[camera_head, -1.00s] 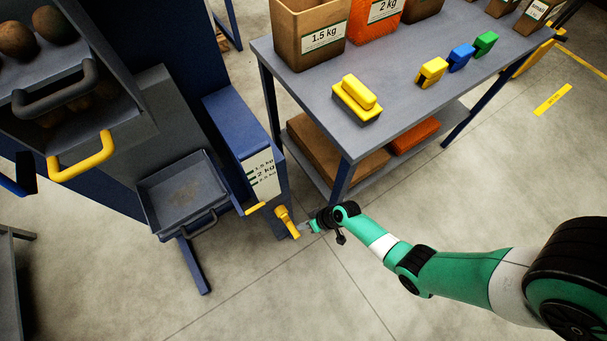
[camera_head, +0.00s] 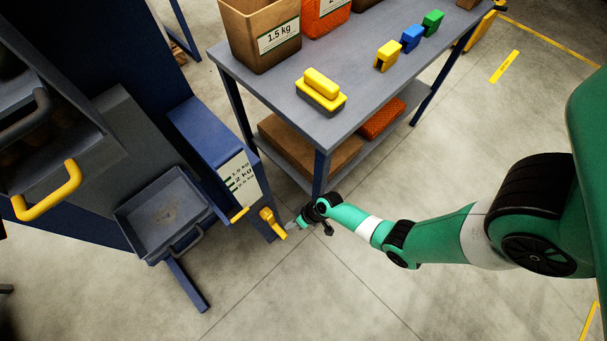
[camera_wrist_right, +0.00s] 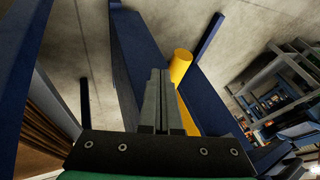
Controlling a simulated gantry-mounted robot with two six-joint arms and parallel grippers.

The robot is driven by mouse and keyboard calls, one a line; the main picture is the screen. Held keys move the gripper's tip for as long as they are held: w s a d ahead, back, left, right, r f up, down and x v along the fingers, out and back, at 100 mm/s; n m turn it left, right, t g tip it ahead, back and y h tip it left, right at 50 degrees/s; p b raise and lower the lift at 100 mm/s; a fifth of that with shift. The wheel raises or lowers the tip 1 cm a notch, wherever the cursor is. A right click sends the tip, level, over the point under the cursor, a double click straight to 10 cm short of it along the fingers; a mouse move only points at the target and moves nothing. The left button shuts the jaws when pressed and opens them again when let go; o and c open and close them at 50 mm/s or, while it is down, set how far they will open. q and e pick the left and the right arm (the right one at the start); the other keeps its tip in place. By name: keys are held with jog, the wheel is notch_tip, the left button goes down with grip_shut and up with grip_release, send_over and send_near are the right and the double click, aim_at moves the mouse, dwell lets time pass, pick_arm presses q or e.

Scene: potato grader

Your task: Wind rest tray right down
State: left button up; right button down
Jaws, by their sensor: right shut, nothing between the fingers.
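The grey rest tray (camera_head: 128,222) hangs level and empty on the blue column (camera_head: 188,118) at the left in the head view. A yellow pointer (camera_head: 239,215) sits at the lower end of the column's white weight scale (camera_head: 238,178). The yellow crank handle (camera_head: 271,222) is low on the column's right side. My right gripper (camera_head: 291,226) is beside the crank handle, shut and empty. In the right wrist view its fingers (camera_wrist_right: 161,75) are together, with the yellow handle (camera_wrist_right: 182,66) just right of the tips. I cannot tell whether they touch. My left gripper is out of view.
A grey table (camera_head: 270,95) stands behind my right forearm, with a 1.5 kg bin (camera_head: 262,42), a yellow-topped block (camera_head: 321,90) and coloured blocks. Its front leg (camera_head: 321,170) is close to my right wrist. The floor in front is clear.

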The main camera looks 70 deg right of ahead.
pick_arm(q)
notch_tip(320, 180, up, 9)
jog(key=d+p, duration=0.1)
jog(key=p, duration=0.8)
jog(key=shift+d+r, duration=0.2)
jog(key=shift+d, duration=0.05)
pick_arm(e)
jog(key=s+d+r, duration=0.5)
jog(key=s+r, duration=0.1)
jog(key=r, duration=0.3)
jog(key=shift+s+d, duration=0.25)
jog(key=shift+d, duration=0.1)
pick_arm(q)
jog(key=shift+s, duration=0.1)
